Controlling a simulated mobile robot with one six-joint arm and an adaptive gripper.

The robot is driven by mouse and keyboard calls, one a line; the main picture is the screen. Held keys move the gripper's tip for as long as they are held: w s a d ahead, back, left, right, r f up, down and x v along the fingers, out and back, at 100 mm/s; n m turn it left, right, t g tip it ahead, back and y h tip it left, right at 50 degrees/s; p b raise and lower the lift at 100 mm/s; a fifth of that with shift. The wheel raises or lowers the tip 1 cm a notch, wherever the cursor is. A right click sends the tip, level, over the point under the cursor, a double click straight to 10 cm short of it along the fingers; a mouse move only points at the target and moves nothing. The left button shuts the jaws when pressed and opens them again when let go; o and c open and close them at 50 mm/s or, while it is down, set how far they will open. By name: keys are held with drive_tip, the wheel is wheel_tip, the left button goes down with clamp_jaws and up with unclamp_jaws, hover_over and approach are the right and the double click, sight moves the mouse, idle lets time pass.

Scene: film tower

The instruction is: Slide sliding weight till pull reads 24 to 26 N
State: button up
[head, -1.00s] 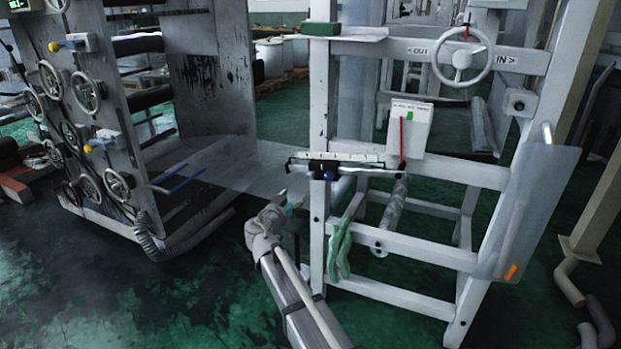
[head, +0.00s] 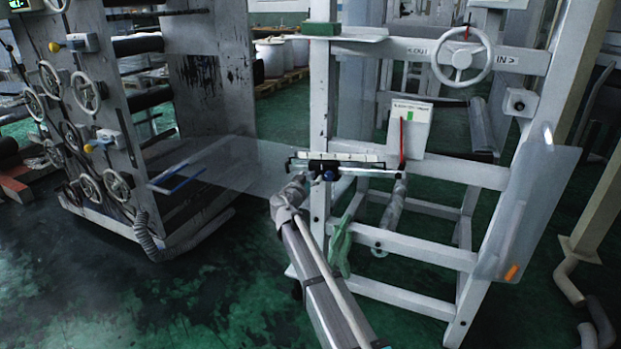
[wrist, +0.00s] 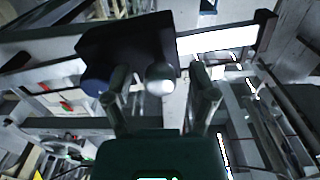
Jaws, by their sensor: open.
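The sliding weight shows as a dark block (wrist: 118,45) in the wrist view, with a dark blue knob (wrist: 95,84) and a pale round knob (wrist: 160,78). In the head view it is a small dark shape (head: 331,170) on the white-scaled bar (head: 358,157). My gripper (wrist: 158,82) is open, its fingers on either side of the pale knob; I cannot tell whether they touch it. In the head view my gripper (head: 306,178) is at the weight, its fingers hard to make out. A white box (head: 410,126) with a red pointer stands above the bar's right end; no reading is legible.
A white frame post (head: 318,90) stands close behind my gripper. A green cloth (head: 340,246) hangs below the bar. A handwheel (head: 461,56) is at upper right and a clear panel (head: 530,210) at right. A roller machine with several handwheels stands left; green floor lies open between.

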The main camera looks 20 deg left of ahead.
sight(336, 174)
drive_tip(key=shift+w, duration=0.1)
clamp_jaws()
drive_tip(key=d, duration=0.5)
drive_tip(key=d+r+p, duration=0.1)
drive_tip(key=d, duration=0.2)
drive_tip(key=shift+s+r, duration=0.1)
drive_tip(key=shift+s, duration=0.25)
unclamp_jaws()
drive_tip(key=shift+a, duration=0.1)
drive_tip(key=s, duration=1.2)
drive_tip(key=shift+a, duration=0.45)
